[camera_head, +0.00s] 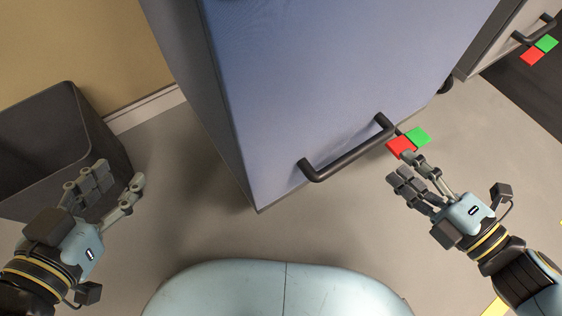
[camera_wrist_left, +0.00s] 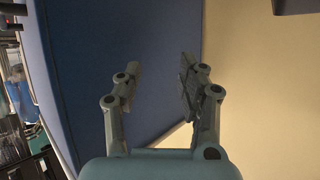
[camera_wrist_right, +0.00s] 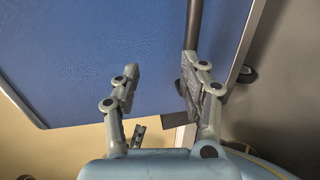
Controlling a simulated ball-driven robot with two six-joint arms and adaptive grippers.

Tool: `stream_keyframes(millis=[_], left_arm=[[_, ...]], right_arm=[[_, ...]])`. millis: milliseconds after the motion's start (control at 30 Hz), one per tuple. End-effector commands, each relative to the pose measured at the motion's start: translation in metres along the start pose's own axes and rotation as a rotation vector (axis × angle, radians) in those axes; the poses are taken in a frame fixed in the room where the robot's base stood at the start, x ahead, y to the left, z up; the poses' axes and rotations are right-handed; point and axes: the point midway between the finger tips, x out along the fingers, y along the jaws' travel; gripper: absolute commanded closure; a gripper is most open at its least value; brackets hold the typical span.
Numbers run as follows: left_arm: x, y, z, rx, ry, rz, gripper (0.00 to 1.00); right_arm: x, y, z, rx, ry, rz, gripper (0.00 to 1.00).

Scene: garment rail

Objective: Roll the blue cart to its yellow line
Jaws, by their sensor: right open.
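The blue cart (camera_head: 330,80) stands ahead in the head view, with a dark bar handle (camera_head: 345,152) along its near edge. A red tab (camera_head: 400,147) and a green tab (camera_head: 418,137) sit side by side by the handle's right end. My right gripper (camera_head: 411,170) is open, its fingertips close to the red tab; contact cannot be told. In the right wrist view the cart's blue face (camera_wrist_right: 100,60) and handle (camera_wrist_right: 194,25) show beyond the fingers. My left gripper (camera_head: 115,180) is open and empty, left of the cart. A yellow strip (camera_head: 496,308) shows at the bottom right.
A dark grey bin (camera_head: 50,130) stands at the left, behind my left gripper. A tan wall (camera_head: 80,45) is behind it. A second cart (camera_head: 507,35) with its own handle and red and green tabs stands at the upper right. Grey floor (camera_head: 200,225) lies open before the blue cart.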

Motion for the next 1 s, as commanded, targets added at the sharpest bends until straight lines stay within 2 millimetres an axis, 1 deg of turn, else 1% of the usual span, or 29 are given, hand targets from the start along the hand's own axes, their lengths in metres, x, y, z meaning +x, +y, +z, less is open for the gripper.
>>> stream_keyframes(millis=[33, 100, 133, 233, 333, 467, 567, 800, 1000], left_arm=[[-0.001, 0.003, 0.027, -0.003, -0.035, 0.004, 0.6], [-0.006, 0.005, 0.044, -0.004, -0.066, 0.006, 0.6], [-0.008, 0.006, 0.049, -0.005, -0.075, 0.007, 0.6], [-0.011, 0.006, 0.056, -0.005, -0.087, 0.008, 0.6], [-0.009, 0.006, 0.05, -0.003, -0.067, 0.008, 0.6], [0.0, 0.005, 0.03, 0.003, 0.002, 0.008, 0.6], [0.008, 0.005, 0.009, 0.01, 0.08, 0.008, 0.6], [0.021, 0.004, -0.047, 0.029, 0.288, 0.008, 0.6], [0.024, 0.004, -0.095, 0.046, 0.469, 0.009, 0.6]], right_arm=[[-0.001, -0.027, -0.004, 0.008, 0.007, -0.018, 0.56], [-0.002, -0.039, -0.005, 0.013, 0.009, -0.028, 0.56], [-0.002, -0.043, -0.005, 0.015, 0.009, -0.031, 0.56], [-0.002, -0.048, -0.005, 0.018, 0.009, -0.035, 0.56], [0.001, -0.046, -0.005, 0.018, 0.008, -0.033, 0.56], [0.009, -0.046, -0.005, 0.019, 0.007, -0.032, 0.56], [0.018, -0.047, -0.005, 0.019, 0.006, -0.033, 0.56], [0.041, -0.048, -0.005, 0.02, 0.006, -0.033, 0.56], [0.062, -0.049, -0.005, 0.021, 0.006, -0.034, 0.56]])
